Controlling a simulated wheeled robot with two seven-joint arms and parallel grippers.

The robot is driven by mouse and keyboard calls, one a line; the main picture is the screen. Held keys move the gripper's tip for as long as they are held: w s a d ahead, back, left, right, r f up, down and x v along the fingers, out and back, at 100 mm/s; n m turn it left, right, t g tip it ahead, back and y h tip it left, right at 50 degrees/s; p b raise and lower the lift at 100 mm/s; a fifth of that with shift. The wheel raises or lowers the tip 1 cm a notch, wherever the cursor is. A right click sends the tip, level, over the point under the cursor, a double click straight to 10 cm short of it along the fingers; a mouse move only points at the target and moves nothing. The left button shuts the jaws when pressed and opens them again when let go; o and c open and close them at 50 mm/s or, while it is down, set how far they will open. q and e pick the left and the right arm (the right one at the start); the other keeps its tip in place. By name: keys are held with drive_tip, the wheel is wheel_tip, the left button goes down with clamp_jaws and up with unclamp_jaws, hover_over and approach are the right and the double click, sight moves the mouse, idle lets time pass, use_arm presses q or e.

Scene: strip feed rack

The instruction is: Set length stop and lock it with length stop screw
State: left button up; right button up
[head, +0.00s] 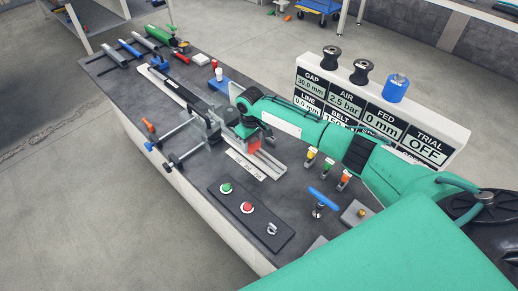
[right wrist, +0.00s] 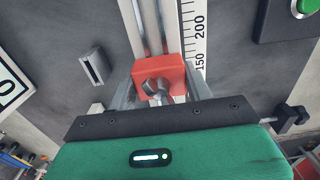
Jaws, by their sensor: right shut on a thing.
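The red length stop (right wrist: 158,68) sits on a pale metal rail (right wrist: 150,22) beside a white ruler (right wrist: 199,35). The length stop screw (right wrist: 155,88) shows as a grey metal part on the near face of the stop. My right gripper (right wrist: 163,84) is shut on the length stop, one grey finger on each side of it. In the head view the length stop (head: 254,145) shows just below my right gripper (head: 247,135), which partly hides it. The ruler marks 150 and 200 are readable near the stop; its exact setting is not clear. My left gripper is not in view.
A dark panel (head: 250,215) with green and red buttons lies on the near bench. Several coloured levers and a blue-handled tool (head: 322,198) stand to the right. A display board (head: 375,112) at the back reads TRIAL OFF. Rods and tools lie at the bench's far left.

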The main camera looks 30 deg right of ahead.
drive_tip(key=shift+w, duration=0.3)
drive_tip(key=o, duration=1.4)
drive_tip(key=shift+r, duration=0.15)
wheel_tip(320, 180, up, 12)
drive_tip(key=b, duration=0.3)
drive_tip(key=shift+r, duration=0.8)
drive_tip(key=shift+s+a, duration=0.1)
